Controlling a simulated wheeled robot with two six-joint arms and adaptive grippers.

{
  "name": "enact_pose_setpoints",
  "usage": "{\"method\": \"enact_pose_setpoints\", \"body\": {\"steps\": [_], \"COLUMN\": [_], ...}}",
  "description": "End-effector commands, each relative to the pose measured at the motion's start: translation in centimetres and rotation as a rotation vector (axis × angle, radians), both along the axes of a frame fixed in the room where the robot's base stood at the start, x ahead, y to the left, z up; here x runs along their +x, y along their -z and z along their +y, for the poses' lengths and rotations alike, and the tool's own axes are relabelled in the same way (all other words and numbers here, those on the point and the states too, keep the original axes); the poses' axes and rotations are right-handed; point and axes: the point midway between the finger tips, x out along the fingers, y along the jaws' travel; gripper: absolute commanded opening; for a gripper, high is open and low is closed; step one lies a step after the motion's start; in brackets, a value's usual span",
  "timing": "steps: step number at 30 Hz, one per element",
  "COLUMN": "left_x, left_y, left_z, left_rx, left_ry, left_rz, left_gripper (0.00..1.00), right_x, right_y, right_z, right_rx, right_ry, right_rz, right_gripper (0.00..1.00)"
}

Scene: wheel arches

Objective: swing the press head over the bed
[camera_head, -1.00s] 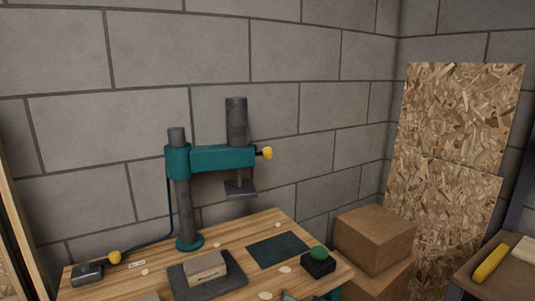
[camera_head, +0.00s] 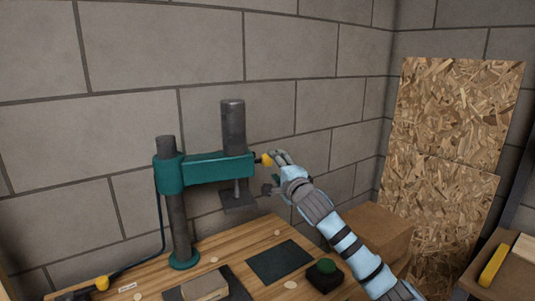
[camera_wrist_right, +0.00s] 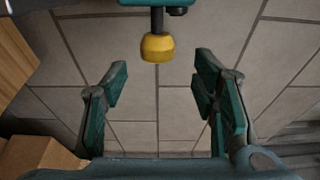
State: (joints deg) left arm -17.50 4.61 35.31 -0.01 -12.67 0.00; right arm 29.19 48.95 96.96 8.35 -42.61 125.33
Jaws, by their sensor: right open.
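The press head's green arm (camera_head: 205,173) reaches right from its post (camera_head: 178,225). It carries a dark cylinder (camera_head: 233,125) and a flat foot (camera_head: 240,203). The foot hangs to the right of the dark bed plate (camera_head: 238,289), not over it. A pale block (camera_head: 205,286) sits on the bed. The yellow knob (camera_head: 266,160) is at the arm's right end. My right gripper (camera_head: 275,174) is open beside the knob. In the right wrist view the knob (camera_wrist_right: 158,47) sits ahead of and roughly between the spread fingers (camera_wrist_right: 160,82), with no visible contact. My left gripper is not in view.
A dark green mat (camera_head: 279,262) and a box with a green button (camera_head: 326,272) lie on the wooden bench. Cardboard boxes (camera_head: 385,232) stand right of the bench, partly behind my right arm. A block wall is close behind the press.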

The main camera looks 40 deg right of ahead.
Motion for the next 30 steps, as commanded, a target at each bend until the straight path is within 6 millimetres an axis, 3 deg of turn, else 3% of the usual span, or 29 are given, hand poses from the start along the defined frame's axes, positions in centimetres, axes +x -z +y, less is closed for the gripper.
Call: {"method": "enact_pose_setpoints", "body": {"steps": [3, 9, 20, 30], "left_x": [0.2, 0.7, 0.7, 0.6], "left_y": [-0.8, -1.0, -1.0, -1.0], "left_z": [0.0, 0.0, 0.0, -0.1], "left_rx": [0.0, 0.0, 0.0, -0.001], "left_ry": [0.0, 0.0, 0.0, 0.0], "left_rz": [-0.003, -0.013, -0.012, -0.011], "left_gripper": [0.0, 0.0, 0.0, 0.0], "right_x": [3.0, 5.7, 6.4, 6.4], "right_y": [-0.2, 0.0, 0.1, 0.1], "right_z": [-0.9, -1.9, -2.0, -2.0], "right_rx": [0.009, 0.002, -0.002, -0.001], "right_ry": [-0.003, -0.004, -0.007, -0.006], "right_rz": [-0.002, 0.0, 0.002, 0.001], "right_gripper": [0.53, 0.53, 0.52, 0.0]}}
